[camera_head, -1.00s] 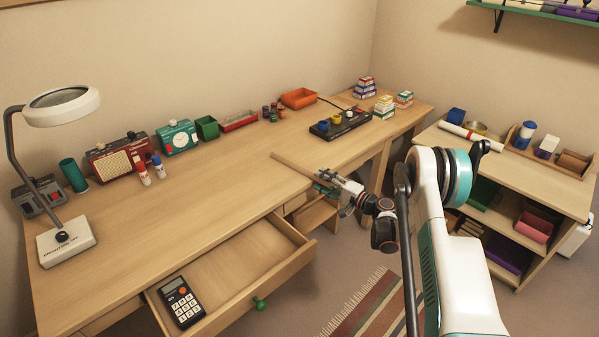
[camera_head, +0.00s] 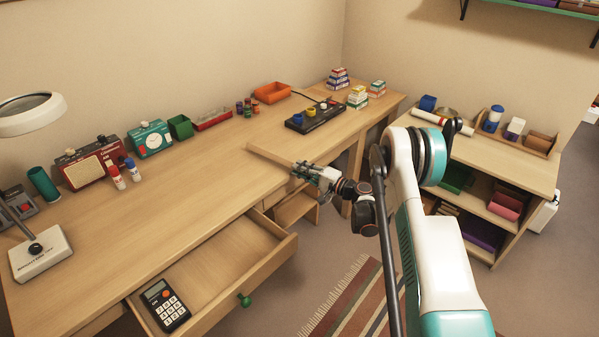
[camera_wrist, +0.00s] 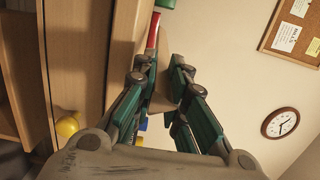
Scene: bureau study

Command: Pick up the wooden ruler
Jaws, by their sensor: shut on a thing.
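The wooden ruler (camera_head: 270,156) is a thin, pale brown strip at the right part of the desk, near its front edge. Its colour is close to that of the desk top. My gripper (camera_head: 306,171) is shut on the ruler's right end, and the rest of the ruler reaches out to the left over the desk. I cannot tell how far it is above the desk top. In the wrist view, my gripper's (camera_wrist: 163,78) green fingers stand around a tan strip, which appears to be the ruler (camera_wrist: 162,97).
The desk (camera_head: 200,190) has an open drawer (camera_head: 215,275) with a calculator (camera_head: 165,305) in it. A black box with coloured knobs (camera_head: 314,116) stands behind the ruler. A shelf unit (camera_head: 480,170) is at right.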

